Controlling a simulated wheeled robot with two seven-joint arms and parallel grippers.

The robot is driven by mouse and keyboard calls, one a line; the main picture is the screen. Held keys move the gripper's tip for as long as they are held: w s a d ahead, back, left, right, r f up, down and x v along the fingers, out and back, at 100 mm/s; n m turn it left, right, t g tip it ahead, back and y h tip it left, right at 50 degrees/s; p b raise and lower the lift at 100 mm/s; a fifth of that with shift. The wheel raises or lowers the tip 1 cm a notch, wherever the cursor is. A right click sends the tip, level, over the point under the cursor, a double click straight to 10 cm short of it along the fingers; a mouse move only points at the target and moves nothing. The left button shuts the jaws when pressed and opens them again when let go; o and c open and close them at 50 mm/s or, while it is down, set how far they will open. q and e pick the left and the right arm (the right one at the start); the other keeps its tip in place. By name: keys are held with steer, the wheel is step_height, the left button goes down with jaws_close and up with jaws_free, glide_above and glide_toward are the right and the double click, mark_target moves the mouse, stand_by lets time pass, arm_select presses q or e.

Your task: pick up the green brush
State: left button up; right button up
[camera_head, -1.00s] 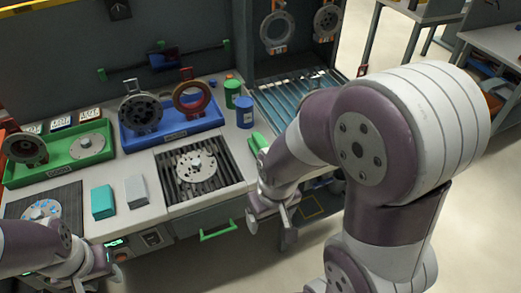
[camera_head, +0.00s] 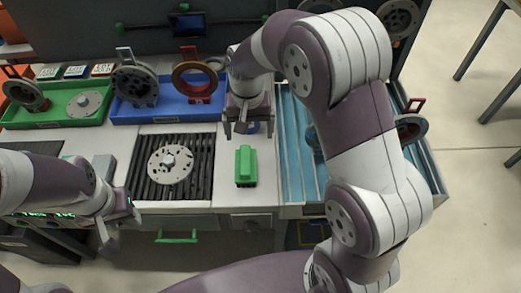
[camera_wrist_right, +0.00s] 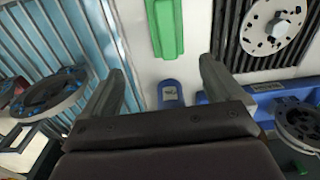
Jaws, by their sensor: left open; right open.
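The green brush (camera_head: 246,166) lies on the white worktop between the dark slatted plate and the blue roller conveyor. It also shows in the right wrist view (camera_wrist_right: 165,27), at the top, beyond and between my fingers. My right gripper (camera_head: 242,130) is open and empty, just behind the brush in the head view and apart from it. Its two fingers show in the right wrist view (camera_wrist_right: 160,85). My left gripper (camera_head: 120,222) is open and empty in front of the worktop's left part, far from the brush.
A slatted plate (camera_head: 140,178) with a metal disc (camera_head: 170,164) lies left of the brush. A blue tray (camera_head: 150,115) and a green tray (camera_head: 40,120) stand behind. A blue container (camera_wrist_right: 170,92) is near my right fingers. The roller conveyor (camera_head: 293,150) is on the right.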

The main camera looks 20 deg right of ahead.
glide_above(245, 159)
steer(key=f, duration=0.4)
steer(key=shift+s+f, duration=0.2)
steer(key=shift+s, duration=0.1)
steer(key=f, duration=0.2)
steer(key=d+f, duration=0.1)
steer(key=shift+w+f, duration=0.3)
steer(key=shift+f, duration=0.1)
steer(key=f, duration=0.2)
steer(key=a+f, duration=0.1)
steer(key=f, duration=0.1)
steer(key=shift+f, duration=0.2)
steer(key=c, duration=1.2)
arm_select(q)
steer(key=shift+s+a+r, duration=0.15)
steer(key=shift+a+r, duration=0.05)
steer(key=shift+a, duration=0.45)
arm_select(e)
steer(key=shift+r, duration=0.15)
